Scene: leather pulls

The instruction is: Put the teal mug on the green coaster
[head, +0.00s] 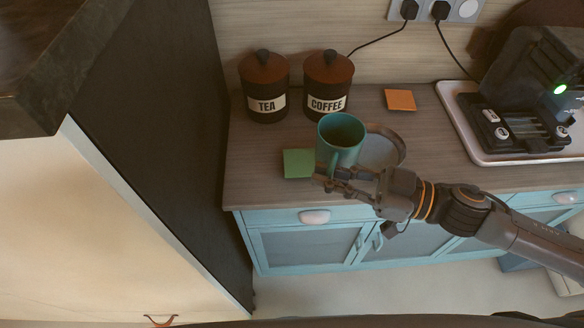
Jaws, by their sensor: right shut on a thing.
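The teal mug (342,134) is upright near the front of the wooden counter, its open top facing up. The green coaster (298,163) lies flat at the counter's front edge, just left of the mug. My right gripper (328,177) reaches in from the right and is shut on the mug, at its front lower side toward the handle. The fingers hide part of the mug's lower side. I cannot tell whether the mug's base touches the counter. My left gripper does not show.
A round grey plate (385,146) lies right behind the mug. An orange coaster (400,99) lies farther back. TEA (265,88) and COFFEE (327,84) canisters stand at the back. A coffee machine (530,90) sits on a white tray (455,110) at right. A tall dark panel (165,120) bounds the left.

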